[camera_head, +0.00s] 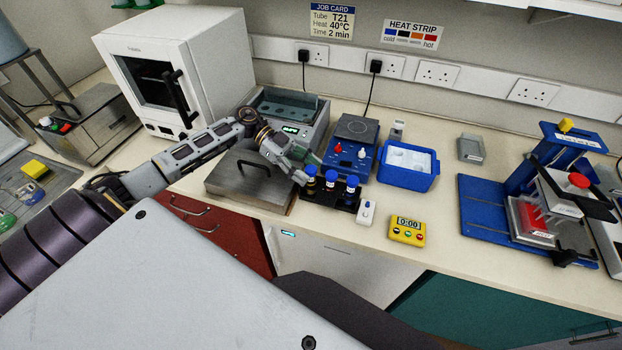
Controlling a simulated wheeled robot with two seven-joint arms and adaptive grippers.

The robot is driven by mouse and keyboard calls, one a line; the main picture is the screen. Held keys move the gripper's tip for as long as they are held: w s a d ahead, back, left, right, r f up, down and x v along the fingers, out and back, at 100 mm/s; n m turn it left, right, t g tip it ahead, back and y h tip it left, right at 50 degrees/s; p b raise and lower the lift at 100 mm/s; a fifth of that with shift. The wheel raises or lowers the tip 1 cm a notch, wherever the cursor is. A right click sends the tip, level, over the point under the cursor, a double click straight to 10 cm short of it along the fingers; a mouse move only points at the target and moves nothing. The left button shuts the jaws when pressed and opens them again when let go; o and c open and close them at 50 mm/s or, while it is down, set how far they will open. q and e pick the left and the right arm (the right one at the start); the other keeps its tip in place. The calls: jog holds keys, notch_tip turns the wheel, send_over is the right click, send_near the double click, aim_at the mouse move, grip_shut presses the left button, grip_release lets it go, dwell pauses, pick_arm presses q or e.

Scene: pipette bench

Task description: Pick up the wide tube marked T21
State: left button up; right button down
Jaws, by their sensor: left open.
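Three wide tubes with blue caps stand upright in a black rack (318,197) on the bench: a left one (311,182), a middle one (330,180) and a right one (351,190). Their labels are too small to read, so I cannot tell which is T21. My left gripper (303,172) is open, right beside the left tube. I cannot tell whether it touches the tube. My right gripper is not in view.
A job card (332,21) on the wall reads T21, 40°C, 2 min. Behind the rack are a blue mixer (350,155) and a blue ice tub (408,170). A metal lid (248,175) lies left. A white device (367,212) and yellow timer (407,231) sit right.

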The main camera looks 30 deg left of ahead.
pick_arm(q)
jog(key=shift+x, duration=1.1)
jog(key=c, duration=1)
jog(key=shift+r, duration=0.2)
jog(key=shift+r+b, duration=0.4)
jog(key=shift+r, duration=4.45)
